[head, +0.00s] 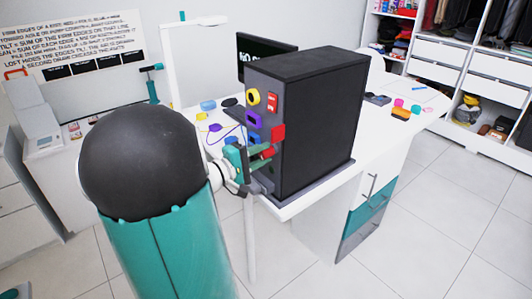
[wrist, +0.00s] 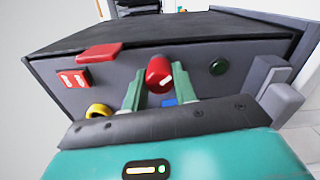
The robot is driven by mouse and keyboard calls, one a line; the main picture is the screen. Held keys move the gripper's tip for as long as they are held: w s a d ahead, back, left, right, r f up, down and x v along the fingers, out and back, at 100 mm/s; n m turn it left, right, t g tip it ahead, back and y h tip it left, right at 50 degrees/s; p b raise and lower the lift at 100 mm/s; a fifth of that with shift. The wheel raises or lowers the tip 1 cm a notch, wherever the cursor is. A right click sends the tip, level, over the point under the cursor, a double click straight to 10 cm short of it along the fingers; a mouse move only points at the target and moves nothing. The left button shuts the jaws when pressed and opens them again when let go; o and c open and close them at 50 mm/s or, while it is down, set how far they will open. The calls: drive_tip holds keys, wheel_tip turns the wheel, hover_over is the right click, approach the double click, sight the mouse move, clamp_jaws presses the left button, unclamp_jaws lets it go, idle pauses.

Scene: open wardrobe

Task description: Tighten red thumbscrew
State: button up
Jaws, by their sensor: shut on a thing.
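The red thumbscrew (wrist: 159,75) is a round red knob with a white mark, on the side face of a dark grey box (head: 318,110). In the wrist view my gripper (wrist: 160,76) has one green finger on each side of the knob and is shut on it. In the head view my gripper (head: 263,153) reaches the box's left face, and the red thumbscrew (head: 268,153) shows only partly between the green fingers. How far the screw is turned in cannot be told.
Close by on the same face are a projecting red block (wrist: 99,52), a red switch (wrist: 73,79), a yellow ring (wrist: 97,110) and a dark green button (wrist: 218,66). The box stands on a white table (head: 382,128) with small coloured items. Open floor lies at right.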

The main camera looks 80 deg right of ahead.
drive_tip(key=m, duration=0.6)
drive_tip(key=shift+m, duration=0.4)
drive_tip(key=o, duration=1)
drive_tip(key=shift+c, duration=0.3)
